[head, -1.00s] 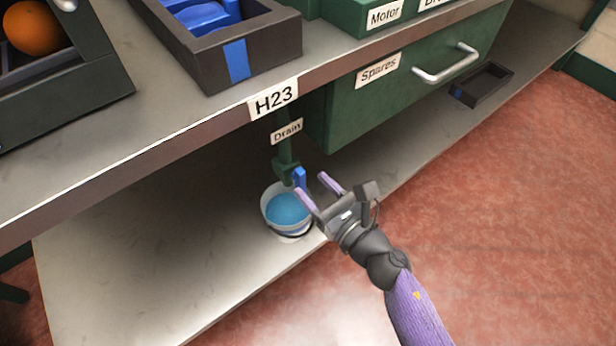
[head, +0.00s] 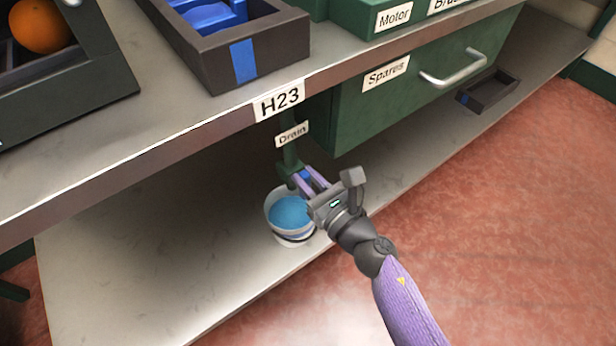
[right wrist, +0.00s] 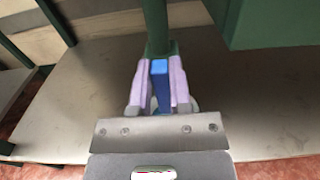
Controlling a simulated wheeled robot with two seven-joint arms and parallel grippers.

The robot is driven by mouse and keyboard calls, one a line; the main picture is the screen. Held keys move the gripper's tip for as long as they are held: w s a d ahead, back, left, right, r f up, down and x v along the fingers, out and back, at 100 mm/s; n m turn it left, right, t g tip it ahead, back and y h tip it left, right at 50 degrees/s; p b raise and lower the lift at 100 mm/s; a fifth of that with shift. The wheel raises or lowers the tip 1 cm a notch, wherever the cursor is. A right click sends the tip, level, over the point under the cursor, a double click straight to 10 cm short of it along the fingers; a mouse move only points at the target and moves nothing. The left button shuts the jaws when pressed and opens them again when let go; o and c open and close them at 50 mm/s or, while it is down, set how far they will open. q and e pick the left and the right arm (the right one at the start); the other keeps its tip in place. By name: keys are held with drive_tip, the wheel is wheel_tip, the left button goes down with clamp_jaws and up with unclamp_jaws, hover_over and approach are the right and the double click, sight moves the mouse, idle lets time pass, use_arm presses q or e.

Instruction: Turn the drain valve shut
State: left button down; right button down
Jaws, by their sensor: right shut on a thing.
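The drain valve hangs under the bench on a green pipe (head: 291,155), below a white "Drain" label (head: 292,134). Its blue handle (right wrist: 160,88) shows upright between the fingers in the right wrist view. My right gripper (head: 306,180) is shut on the blue handle, one lilac finger on each side. In the head view the fingers hide most of the handle. A white bucket (head: 279,233) with blue liquid (head: 291,212) stands below the valve on the lower shelf. My left gripper is not in view.
The green "Spares" drawer (head: 425,85) with a metal handle is right of the valve. The lower shelf (head: 150,240) is clear left of the bucket. A small dark tray (head: 489,90) lies at right. The bench edge with the "H23" label (head: 280,101) overhangs the valve.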

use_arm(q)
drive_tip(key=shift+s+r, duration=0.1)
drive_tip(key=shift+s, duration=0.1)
use_arm(e)
drive_tip(key=shift+d+m, duration=0.1)
drive_tip(key=shift+m, duration=0.3)
use_arm(q)
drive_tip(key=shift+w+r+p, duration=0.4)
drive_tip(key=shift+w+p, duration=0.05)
drive_tip(key=shift+p, duration=0.15)
use_arm(e)
drive_tip(key=shift+w+d+f+m, duration=0.3)
drive_tip(key=shift+f+m, duration=0.2)
drive_tip(key=shift+m, duration=2.4)
drive_tip(key=shift+w+d+f+m, duration=0.25)
drive_tip(key=shift+d+f+m, duration=0.2)
drive_tip(key=shift+m, duration=2.45)
drive_tip(key=shift+w+d+f+m, duration=0.3)
drive_tip(key=shift+f+m, duration=0.2)
drive_tip(key=shift+m, duration=2.4)
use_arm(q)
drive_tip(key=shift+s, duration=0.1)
use_arm(e)
drive_tip(key=c, duration=0.6)
unclamp_jaws()
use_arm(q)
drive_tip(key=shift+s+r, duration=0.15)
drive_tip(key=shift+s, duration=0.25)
use_arm(e)
drive_tip(key=shift+o, duration=0.2)
